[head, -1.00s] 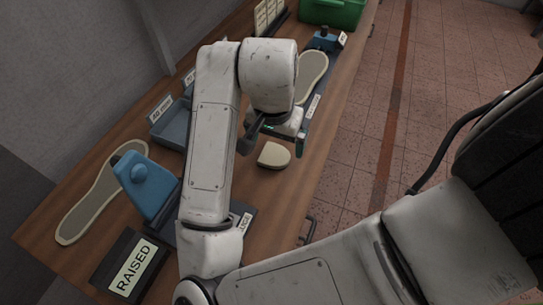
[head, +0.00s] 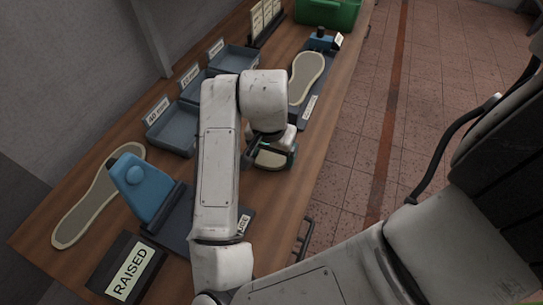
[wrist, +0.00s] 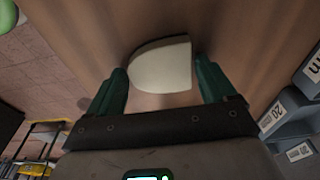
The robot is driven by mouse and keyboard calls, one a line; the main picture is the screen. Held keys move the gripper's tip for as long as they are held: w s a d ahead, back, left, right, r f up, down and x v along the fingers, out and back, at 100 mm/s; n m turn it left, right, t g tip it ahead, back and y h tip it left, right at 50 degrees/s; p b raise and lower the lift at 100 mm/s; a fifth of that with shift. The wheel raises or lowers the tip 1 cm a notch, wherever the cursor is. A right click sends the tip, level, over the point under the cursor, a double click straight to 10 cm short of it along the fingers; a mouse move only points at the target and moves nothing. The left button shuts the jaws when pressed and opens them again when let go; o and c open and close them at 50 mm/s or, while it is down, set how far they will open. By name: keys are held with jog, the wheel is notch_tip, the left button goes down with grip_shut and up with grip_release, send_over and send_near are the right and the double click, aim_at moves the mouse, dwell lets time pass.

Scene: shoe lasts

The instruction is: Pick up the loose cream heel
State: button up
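The loose cream heel (wrist: 162,66) lies on the wooden table, a D-shaped flat piece with one rounded end. In the head view the heel (head: 270,159) is partly covered by my gripper. My gripper (wrist: 160,82) is open, with its two green fingers on either side of the heel in the wrist view. Gaps show between the fingers and the heel, so it is not held. How high the fingertips are above the table is hard to tell.
Grey trays with labels (head: 176,132) stand along the wall side. A cream sole (head: 307,76) lies on a dark board beyond my gripper. A blue block (head: 143,188), another sole (head: 88,205) and a RAISED sign (head: 128,272) are nearer. A green crate (head: 328,12) stands at the far end.

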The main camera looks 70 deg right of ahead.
aim_at(273, 155)
jog(key=c, duration=0.8)
jog(key=shift+o, duration=0.2)
jog(key=shift+r, duration=0.15)
jog(key=shift+r, duration=0.25)
notch_tip(273, 155, up, 2)
jog(key=shift+r, duration=0.15)
jog(key=s+r+p, duration=1)
jog(key=s+p, duration=0.1)
jog(key=s, duration=0.2)
jog(key=shift+s+a, duration=0.25)
jog(key=shift+s, duration=0.15)
